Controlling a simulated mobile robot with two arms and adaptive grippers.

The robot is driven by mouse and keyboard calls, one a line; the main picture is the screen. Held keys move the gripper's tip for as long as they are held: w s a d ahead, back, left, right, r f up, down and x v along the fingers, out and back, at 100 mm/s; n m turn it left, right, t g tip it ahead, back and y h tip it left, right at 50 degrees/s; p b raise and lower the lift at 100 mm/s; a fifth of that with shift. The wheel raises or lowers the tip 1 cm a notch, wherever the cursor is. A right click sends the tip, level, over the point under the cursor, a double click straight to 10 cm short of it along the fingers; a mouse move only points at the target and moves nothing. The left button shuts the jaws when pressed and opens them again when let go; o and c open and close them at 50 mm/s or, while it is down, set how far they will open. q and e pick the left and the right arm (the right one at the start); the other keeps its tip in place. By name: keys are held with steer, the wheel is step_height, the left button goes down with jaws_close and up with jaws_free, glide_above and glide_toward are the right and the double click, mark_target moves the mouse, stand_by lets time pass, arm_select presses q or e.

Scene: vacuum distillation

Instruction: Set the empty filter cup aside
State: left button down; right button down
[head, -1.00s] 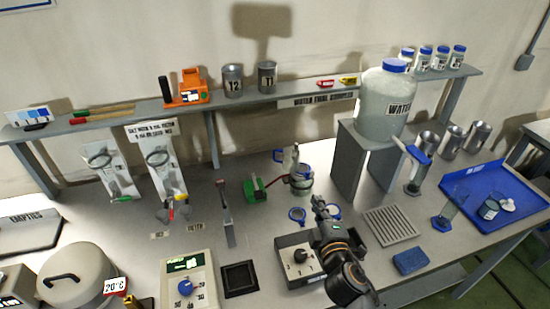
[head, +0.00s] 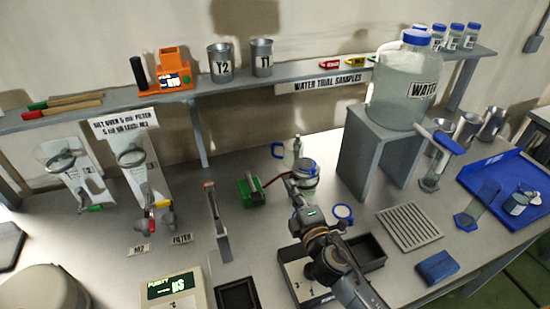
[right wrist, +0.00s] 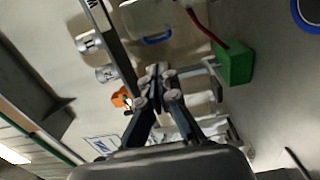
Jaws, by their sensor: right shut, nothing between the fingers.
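No vessel carries a readable name as the filter cup. My left gripper is out of view.
A green block (head: 252,191) with a red tube is left of the vessel. A dark tray (head: 368,252) lies beneath my right arm. A grey grate (head: 408,228) and the water jar's stand (head: 362,155) are to the right. A blue tray (head: 478,181) is further right.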

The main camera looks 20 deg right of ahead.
steer(key=p, duration=0.2)
glide_toward(273, 151)
steer(key=w, duration=0.5)
steer(key=shift+w+a+r, duration=0.1)
steer(key=shift+w+r, duration=0.05)
steer(key=shift+w, duration=0.1)
steer(key=shift+w+b, duration=0.3)
steer(key=shift+w, duration=0.5)
